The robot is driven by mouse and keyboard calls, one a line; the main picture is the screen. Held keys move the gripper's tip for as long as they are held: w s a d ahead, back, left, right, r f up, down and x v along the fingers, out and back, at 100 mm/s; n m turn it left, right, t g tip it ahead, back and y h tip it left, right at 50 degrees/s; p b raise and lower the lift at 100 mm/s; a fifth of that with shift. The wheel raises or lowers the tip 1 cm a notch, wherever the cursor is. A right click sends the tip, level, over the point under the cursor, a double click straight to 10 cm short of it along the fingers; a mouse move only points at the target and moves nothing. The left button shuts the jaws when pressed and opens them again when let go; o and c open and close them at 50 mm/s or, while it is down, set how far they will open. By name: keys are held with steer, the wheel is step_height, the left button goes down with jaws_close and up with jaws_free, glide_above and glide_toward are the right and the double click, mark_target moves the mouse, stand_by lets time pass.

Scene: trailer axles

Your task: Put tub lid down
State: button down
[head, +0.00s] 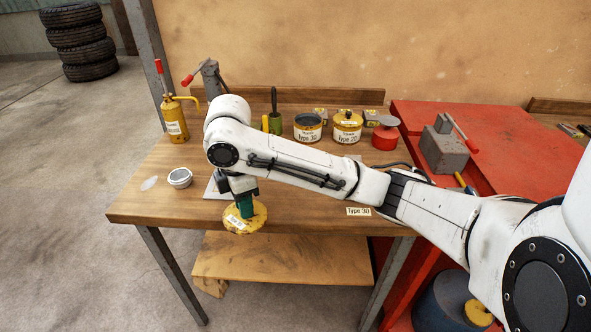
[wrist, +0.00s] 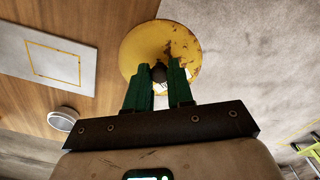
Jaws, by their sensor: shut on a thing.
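The yellow, worn tub lid (head: 258,217) hangs near the front edge of the wooden table, partly past that edge in the picture; its height above the table is hard to tell. It also shows in the wrist view (wrist: 185,42), with a dark knob at its middle. My gripper (head: 244,203) has green fingers (wrist: 160,85) shut on this knob. A light plate (wrist: 60,62) with a yellow square outline lies on the table, to the left of the lid in the wrist view. In the head view my arm and gripper hide most of this plate.
An open tub (head: 307,133) labelled Type 30 and a lidded tub (head: 347,133) stand at the back. A small white round tin (head: 180,178) sits left of my gripper. A yellow oil can (head: 173,120) stands at the back left. A red bench (head: 500,135) adjoins on the right.

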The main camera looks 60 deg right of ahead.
steer(key=s+d+r+n+p, duration=0.2)
steer(key=s+d+r+n, duration=0.2)
steer(key=s+d, duration=0.3)
steer(key=s+d+r+n+p, duration=0.1)
steer(key=s+d+r+n, duration=0.2)
steer(key=s+d+r, duration=0.4)
steer(key=w+d+f, duration=0.2)
steer(key=f, duration=0.1)
steer(key=w+d+f, duration=0.3)
steer(key=f, duration=0.1)
steer(key=w+d+f+p, duration=0.1)
steer(key=w+d+f, duration=0.2)
steer(key=f, duration=0.1)
steer(key=shift+w+f, duration=0.15)
steer(key=shift+w+d+f, duration=0.25)
steer(key=shift+d+f, duration=0.05)
steer(key=shift+f, duration=0.15)
steer(key=shift+f+p, duration=0.45)
steer(key=shift+f, duration=1.15)
